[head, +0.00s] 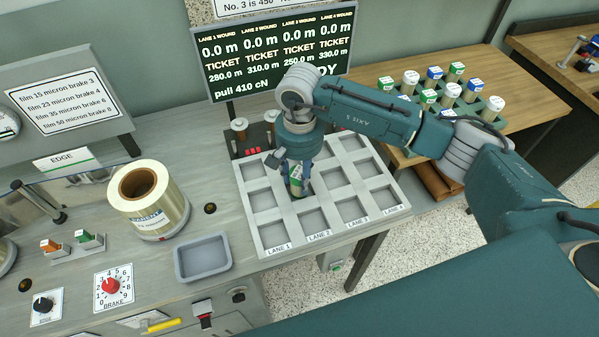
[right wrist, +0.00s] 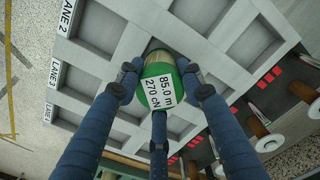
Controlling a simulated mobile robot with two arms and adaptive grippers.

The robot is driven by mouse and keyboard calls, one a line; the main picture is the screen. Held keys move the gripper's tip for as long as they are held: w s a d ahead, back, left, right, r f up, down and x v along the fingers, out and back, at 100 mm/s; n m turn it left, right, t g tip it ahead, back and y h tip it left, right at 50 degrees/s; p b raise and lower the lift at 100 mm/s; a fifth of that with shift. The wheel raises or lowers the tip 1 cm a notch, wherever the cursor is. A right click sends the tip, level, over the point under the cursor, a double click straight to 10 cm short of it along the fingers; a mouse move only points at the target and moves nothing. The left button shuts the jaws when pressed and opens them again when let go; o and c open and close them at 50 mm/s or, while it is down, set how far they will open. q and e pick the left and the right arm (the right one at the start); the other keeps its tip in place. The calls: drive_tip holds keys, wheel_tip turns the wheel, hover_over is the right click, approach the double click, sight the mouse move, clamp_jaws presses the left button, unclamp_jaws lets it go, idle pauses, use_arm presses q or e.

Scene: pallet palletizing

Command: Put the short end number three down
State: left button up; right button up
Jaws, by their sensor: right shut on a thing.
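My right gripper (head: 296,178) points down over the light grey lane tray (head: 246,215) and is shut on a small film roll (head: 296,186). In the right wrist view the fingers (right wrist: 158,88) close around this roll (right wrist: 158,92). It has a green rim and a white label reading 85.0 m, 270 cN. In the head view it appears at a middle compartment of the lane 2 column. I cannot tell whether it touches the tray floor. The front compartments of all lanes look empty. My left gripper is not in view.
A large film roll (head: 148,200) and an empty grey bin (head: 203,257) stand left of the tray. A green rack (head: 455,100) with several small rolls stands on the wooden table. A ticket display (head: 280,55) is at the back.

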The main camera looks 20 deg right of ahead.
drive_tip(key=shift+f, duration=0.1)
drive_tip(key=shift+f+b, duration=0.15)
drive_tip(key=shift+b, duration=0.15)
drive_tip(key=o, duration=1.2)
drive_tip(key=shift+r, duration=0.2)
drive_tip(key=shift+w+r, duration=0.1)
drive_tip(key=shift+r, duration=0.1)
wheel_tip(320, 180, up, 11)
drive_tip(key=b, duration=0.3)
drive_tip(key=shift+f+b, duration=0.15)
drive_tip(key=shift+b, duration=0.25)
drive_tip(key=shift+r, duration=0.45)
